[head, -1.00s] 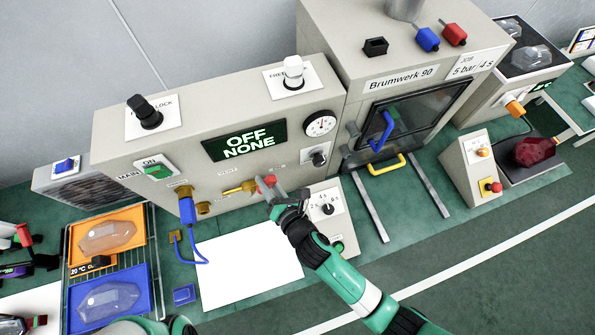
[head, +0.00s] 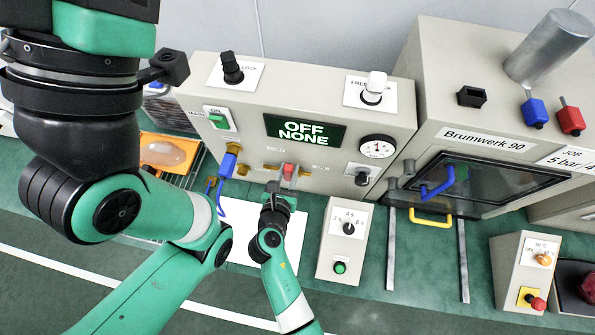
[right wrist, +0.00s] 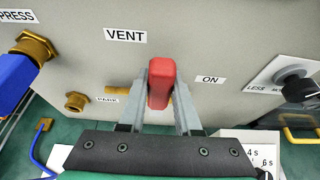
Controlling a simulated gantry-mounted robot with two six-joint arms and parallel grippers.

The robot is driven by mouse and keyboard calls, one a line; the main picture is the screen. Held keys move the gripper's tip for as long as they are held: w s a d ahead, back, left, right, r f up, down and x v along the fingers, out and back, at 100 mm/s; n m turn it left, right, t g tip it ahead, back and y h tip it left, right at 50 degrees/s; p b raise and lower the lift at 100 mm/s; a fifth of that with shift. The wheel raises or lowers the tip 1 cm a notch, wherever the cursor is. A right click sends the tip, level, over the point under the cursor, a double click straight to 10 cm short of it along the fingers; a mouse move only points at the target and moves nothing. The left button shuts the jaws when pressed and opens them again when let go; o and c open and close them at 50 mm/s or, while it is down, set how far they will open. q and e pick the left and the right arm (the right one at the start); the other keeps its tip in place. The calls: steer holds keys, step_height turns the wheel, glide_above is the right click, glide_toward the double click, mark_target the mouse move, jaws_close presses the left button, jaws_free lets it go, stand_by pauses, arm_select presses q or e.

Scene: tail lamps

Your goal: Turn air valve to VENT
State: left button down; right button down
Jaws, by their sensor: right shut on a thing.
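The air valve's red handle (head: 289,170) is on the front panel of the grey machine, below the OFF NONE display. In the right wrist view the red handle (right wrist: 161,84) stands roughly upright, with the VENT label (right wrist: 125,35) to its upper left and the ON label (right wrist: 210,79) to its right. Brass parts of the valve (right wrist: 118,92) show behind it, partly hidden. My right gripper (right wrist: 160,100) is shut on the red handle, one finger on each side. It reaches up from below in the head view (head: 283,188). My left arm fills the left side; its fingertips are not visible.
A blue air plug with a hose (head: 228,164) is left of the valve. A small timer box (head: 345,240) stands to the right on the bench. A white sheet (head: 262,250) lies below the panel. The oven with a yellow handle (head: 432,218) is further right.

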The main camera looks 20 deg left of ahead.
stand_by(0.4)
steer(key=c, duration=0.6)
jaws_free()
steer(key=shift+s+r+p, duration=0.2)
steer(key=shift+s+p, duration=0.15)
steer(key=p+v, duration=0.4)
steer(key=v, duration=0.6)
steer(key=shift+s, duration=0.4)
steer(key=shift+r, duration=0.1)
